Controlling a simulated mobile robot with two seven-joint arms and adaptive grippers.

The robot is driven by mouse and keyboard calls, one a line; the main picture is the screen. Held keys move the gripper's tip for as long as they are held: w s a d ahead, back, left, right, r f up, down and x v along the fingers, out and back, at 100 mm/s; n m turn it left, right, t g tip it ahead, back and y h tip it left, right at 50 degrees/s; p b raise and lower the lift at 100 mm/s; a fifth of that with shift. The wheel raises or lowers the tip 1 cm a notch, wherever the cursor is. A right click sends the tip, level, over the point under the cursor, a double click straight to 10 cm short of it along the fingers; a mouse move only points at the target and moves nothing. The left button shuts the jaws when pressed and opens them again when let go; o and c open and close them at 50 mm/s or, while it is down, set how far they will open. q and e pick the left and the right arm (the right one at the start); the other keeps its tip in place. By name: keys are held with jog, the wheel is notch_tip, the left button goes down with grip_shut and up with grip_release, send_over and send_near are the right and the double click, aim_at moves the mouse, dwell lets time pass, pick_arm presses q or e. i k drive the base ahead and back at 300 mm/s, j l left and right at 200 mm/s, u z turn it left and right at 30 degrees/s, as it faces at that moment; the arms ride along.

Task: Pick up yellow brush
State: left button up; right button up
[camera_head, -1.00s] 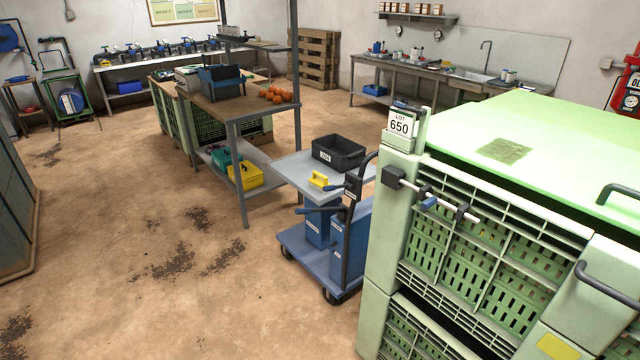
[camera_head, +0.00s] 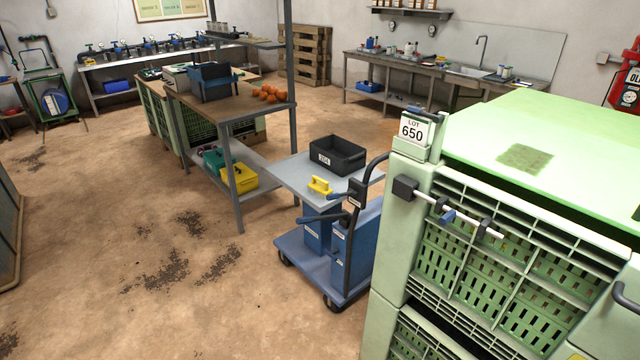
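A small yellow brush (camera_head: 320,186) with a raised handle lies on the light grey top of a blue cart (camera_head: 290,182), near its front edge. A dark bin (camera_head: 338,156) with a white label stands behind it on the same top. The cart stands beyond the big green crates, in the middle of the view. Neither of my grippers shows in the head view.
Large green crates (camera_head: 480,260) marked LOT 650 fill the right foreground. A workbench (camera_head: 240,103) with orange fruits and a yellow bin (camera_head: 239,178) on its lower shelf stands left of the cart. The stained floor (camera_head: 110,230) at left is open.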

aim_at(321, 190)
jog(key=i+j+z, duration=0.15)
jog(key=i+j, duration=0.4)
jog(key=i+j+z, duration=0.1)
jog(key=i+j, duration=0.55)
jog(key=i+j+z, duration=0.15)
jog(key=i+j, duration=0.4)
jog(key=j, duration=0.1)
